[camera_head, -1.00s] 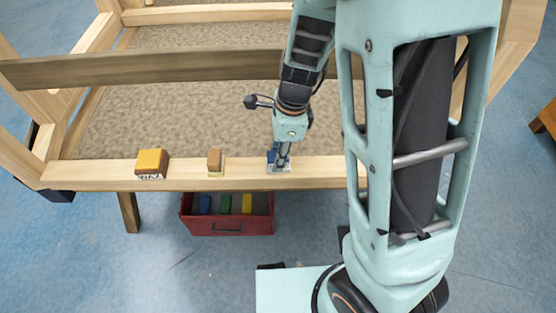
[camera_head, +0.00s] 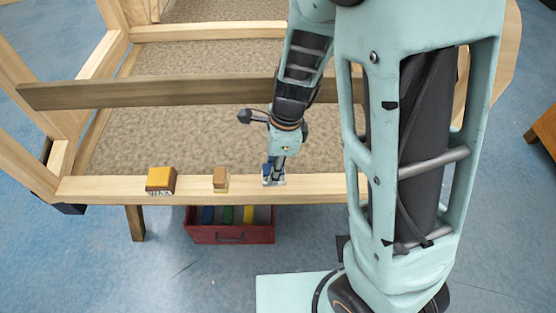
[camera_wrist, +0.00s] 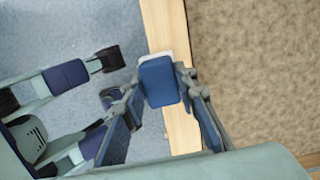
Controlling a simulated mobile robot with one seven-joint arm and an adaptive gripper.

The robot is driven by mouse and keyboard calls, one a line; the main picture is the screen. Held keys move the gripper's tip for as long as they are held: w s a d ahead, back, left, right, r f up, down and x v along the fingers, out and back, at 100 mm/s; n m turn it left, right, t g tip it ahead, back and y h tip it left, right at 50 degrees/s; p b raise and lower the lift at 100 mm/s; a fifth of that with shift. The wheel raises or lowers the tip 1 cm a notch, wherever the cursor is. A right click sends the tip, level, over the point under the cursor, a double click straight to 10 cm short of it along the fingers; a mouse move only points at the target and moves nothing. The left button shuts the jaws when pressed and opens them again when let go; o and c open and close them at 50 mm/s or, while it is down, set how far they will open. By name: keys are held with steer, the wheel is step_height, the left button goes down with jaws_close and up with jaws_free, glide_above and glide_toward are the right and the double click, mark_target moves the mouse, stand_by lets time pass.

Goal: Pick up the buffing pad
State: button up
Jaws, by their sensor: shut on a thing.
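The buffing pad appears to be the blue block with a whitish base (camera_wrist: 158,82). In the head view the blue block (camera_head: 266,171) is at the front wooden rail, partly hidden by my gripper. My gripper (camera_head: 274,178) points down at the rail, right of the other blocks. In the wrist view my gripper's fingers (camera_wrist: 160,88) press on both sides of the blue block. The block is over the rail; I cannot tell whether its base still touches the wood.
A small brown block (camera_head: 220,180) and a yellow-topped block (camera_head: 160,180) sit on the front rail (camera_head: 105,190) to the left. A red drawer box (camera_head: 230,235) with coloured items is below the rail. A dark plank (camera_head: 150,93) crosses the frame behind my gripper.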

mark_target(265, 167)
steer(key=s+r+p, duration=0.1)
steer(key=a+r+p, duration=0.1)
steer(key=r+p, duration=0.1)
steer(key=s+a+r+p, duration=0.1)
steer(key=shift+s+r, duration=0.3)
steer(key=s+a+r+p, duration=0.2)
steer(key=s+a+p, duration=0.3)
steer(key=s, duration=0.1)
steer(key=shift+s+a+r+p, duration=0.2)
steer(key=shift+s+r+p, duration=0.1)
steer(key=shift+r+p, duration=0.1)
steer(key=o, duration=0.5)
steer(key=c, duration=0.4)
steer(key=shift+s, duration=0.1)
